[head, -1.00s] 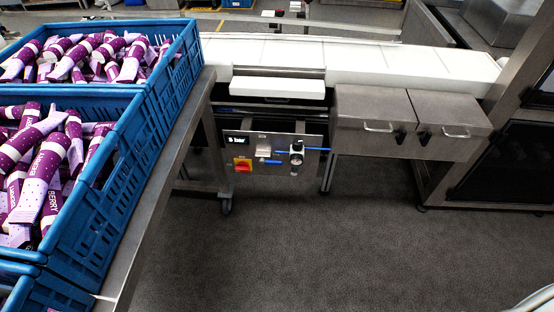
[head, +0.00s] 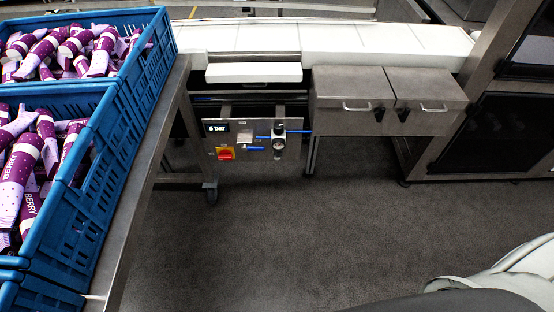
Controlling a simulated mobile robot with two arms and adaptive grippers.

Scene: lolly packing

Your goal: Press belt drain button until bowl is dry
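The control panel (head: 256,141) is a steel plate under the belt (head: 345,38), in the middle of the head view. It carries a display reading "6 bar" (head: 216,128), a red knob on a yellow plate (head: 225,153), and a round gauge with a bowl below it (head: 279,141). Blue tubes (head: 262,136) run beside the gauge. The bowl is too small to tell whether it is wet or dry, and I cannot make out a drain button. Neither gripper is in view. A pale part of my own body shows at the lower right.
Blue crates (head: 118,158) of purple-wrapped lollies stand on a steel table (head: 150,190) at the left. Steel boxes with handles (head: 385,100) stand right of the panel. A dark-windowed cabinet (head: 490,135) is at the far right. The grey floor (head: 260,240) before the panel is clear.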

